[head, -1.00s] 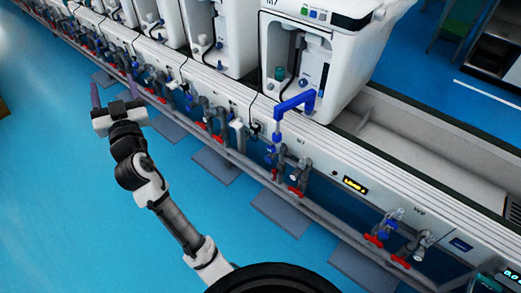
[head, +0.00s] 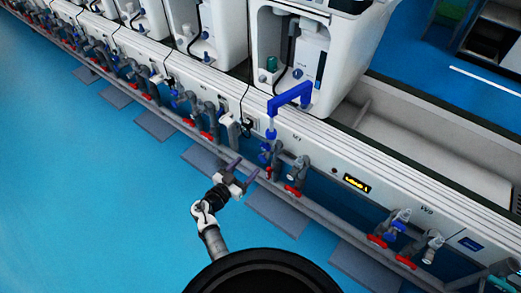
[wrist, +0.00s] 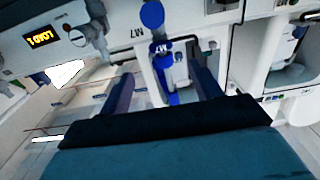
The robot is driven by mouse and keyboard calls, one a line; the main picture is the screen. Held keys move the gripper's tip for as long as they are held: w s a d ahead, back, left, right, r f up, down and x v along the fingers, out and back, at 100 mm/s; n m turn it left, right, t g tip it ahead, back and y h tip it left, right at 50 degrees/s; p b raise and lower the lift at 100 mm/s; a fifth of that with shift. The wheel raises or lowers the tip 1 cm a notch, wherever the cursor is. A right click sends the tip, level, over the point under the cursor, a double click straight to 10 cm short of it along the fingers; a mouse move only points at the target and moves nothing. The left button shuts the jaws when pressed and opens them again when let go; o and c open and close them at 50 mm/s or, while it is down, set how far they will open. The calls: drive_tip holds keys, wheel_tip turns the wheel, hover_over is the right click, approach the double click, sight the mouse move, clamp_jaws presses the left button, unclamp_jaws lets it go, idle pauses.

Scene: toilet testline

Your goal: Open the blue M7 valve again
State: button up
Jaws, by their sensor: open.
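The blue M7 valve (head: 265,150) is on the pipework below the white trough, under the blue elbow pipe (head: 291,96) and left of the M7 label. In the wrist view, a blue valve body (wrist: 162,56) shows beyond and between my fingers, near M7 lettering that appears upside down. My gripper (head: 244,170) is open and empty, just in front of and slightly left of the valve in the head view. Its two fingers (wrist: 165,88) frame the blue parts in the wrist view, apparently apart from them. The valve's exact handle angle is too small to tell.
Red-handled valves (head: 293,190) sit close to the blue one, along a grey rail (head: 330,215). A lit display (head: 356,183) is on the panel to the right. White M7 machine (head: 310,65) stands above. The blue floor (head: 90,200) at left is clear.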

sight(264, 149)
drive_tip(key=p+x, duration=0.1)
drive_tip(key=x, duration=0.8)
drive_tip(key=shift+w+d, duration=0.15)
drive_tip(key=shift+w, duration=0.15)
drive_tip(key=shift+c, duration=0.3)
drive_tip(key=c, duration=0.9)
